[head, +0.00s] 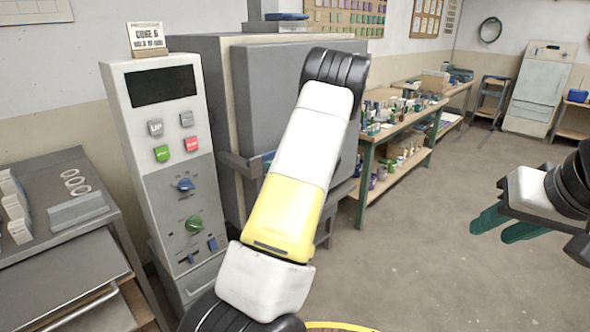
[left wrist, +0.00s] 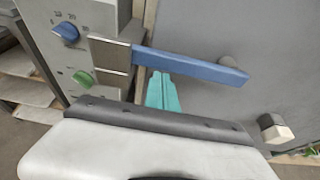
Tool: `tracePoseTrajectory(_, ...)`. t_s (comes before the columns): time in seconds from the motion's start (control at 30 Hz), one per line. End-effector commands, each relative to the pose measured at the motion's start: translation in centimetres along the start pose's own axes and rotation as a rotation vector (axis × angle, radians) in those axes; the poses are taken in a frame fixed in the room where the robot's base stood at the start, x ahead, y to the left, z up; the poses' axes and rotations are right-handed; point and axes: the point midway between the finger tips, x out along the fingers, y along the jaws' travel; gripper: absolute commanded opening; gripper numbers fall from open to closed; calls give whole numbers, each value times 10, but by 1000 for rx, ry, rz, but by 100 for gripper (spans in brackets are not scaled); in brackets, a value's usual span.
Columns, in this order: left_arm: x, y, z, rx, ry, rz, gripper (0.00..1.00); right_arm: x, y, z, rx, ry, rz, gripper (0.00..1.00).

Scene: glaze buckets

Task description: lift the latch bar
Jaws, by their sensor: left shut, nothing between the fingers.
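The latch bar (left wrist: 190,66) is a blue bar across the grey kiln door (left wrist: 210,30) in the left wrist view, its left end at a grey metal bracket (left wrist: 110,53). In the head view only a bit of the bar (head: 268,159) shows beside my left arm. My left gripper (left wrist: 161,75) has teal fingers shut together and empty, with tips just under the bar; I cannot tell whether they touch it. My left arm hides this gripper in the head view. My right gripper (head: 491,231) is at the right, its teal fingers apart and empty.
A control panel (head: 178,165) with buttons and knobs stands left of the kiln. A metal table (head: 60,250) is at far left. A workbench (head: 390,150) with bottles stands behind. The floor (head: 430,270) at right is clear.

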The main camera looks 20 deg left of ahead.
Motion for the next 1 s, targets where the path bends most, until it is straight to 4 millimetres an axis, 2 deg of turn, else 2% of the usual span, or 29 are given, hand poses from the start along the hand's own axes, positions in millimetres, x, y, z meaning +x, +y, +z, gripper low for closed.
tracePoseTrajectory(0.57,-2,0,5,19,0,7,0,0,0,0,0,0,0,36)
tracePoseTrajectory(0.77,-5,1,14,98,0,34,0,0,0,0,0,0,0,36)
tracePoseTrajectory(1.0,-12,0,33,276,-1,97,0,0,0,0,0,0,0,36)
